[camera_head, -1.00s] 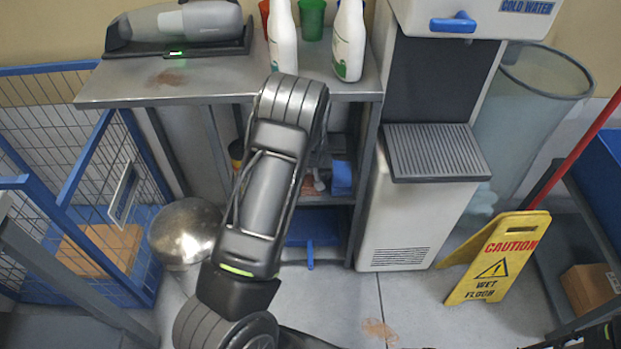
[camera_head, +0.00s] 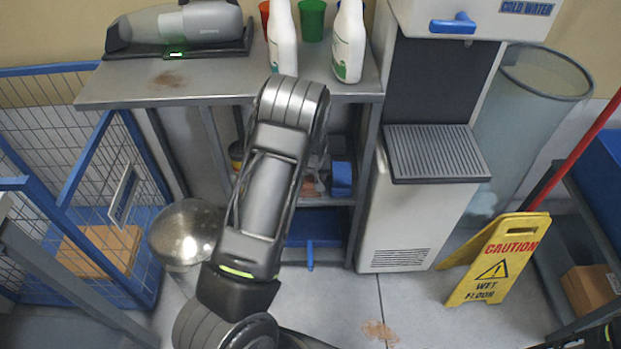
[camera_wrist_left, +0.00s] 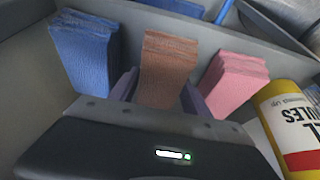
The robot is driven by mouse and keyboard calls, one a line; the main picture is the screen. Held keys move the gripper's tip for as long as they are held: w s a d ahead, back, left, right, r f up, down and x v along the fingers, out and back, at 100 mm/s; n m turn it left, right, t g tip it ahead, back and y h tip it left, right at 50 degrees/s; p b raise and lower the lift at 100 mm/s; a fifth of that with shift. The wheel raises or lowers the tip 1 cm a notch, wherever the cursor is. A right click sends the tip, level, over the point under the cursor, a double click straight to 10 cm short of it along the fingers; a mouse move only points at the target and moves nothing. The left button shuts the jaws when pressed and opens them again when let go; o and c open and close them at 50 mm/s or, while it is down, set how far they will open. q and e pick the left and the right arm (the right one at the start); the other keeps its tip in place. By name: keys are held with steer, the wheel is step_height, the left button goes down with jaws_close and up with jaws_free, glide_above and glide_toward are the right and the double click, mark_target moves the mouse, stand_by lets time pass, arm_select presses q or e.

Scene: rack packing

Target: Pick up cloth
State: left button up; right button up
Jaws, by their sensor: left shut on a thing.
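Three folded cloths stand in a row on the shelf under the counter, seen in the left wrist view: a blue cloth (camera_wrist_left: 85,55), a brown cloth (camera_wrist_left: 168,65) and a pink cloth (camera_wrist_left: 234,82). My left gripper (camera_wrist_left: 158,92) has its fingers on either side of the brown cloth and is shut on it. The blue cloth also shows in the head view (camera_head: 341,180). There my left arm reaches into the shelf and hides most of the gripper and the other cloths.
White bottles (camera_head: 348,45) stand on the counter (camera_head: 230,80) above. A water dispenser (camera_head: 415,215) and a caution sign (camera_head: 492,265) are to the right, a wire cage (camera_head: 60,190) to the left.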

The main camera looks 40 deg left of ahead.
arm_select(q)
steer(key=shift+r, duration=0.1)
steer(key=shift+r, duration=0.4)
step_height(320, 180, up, 3)
steer(key=shift+d+r+p, duration=0.1)
steer(key=shift+p, duration=0.35)
steer(key=s+d+p, duration=0.1)
steer(key=s+d, duration=0.9)
steer(key=s, duration=0.4)
steer(key=shift+s+d+f, duration=0.2)
steer(key=shift+d, duration=0.15)
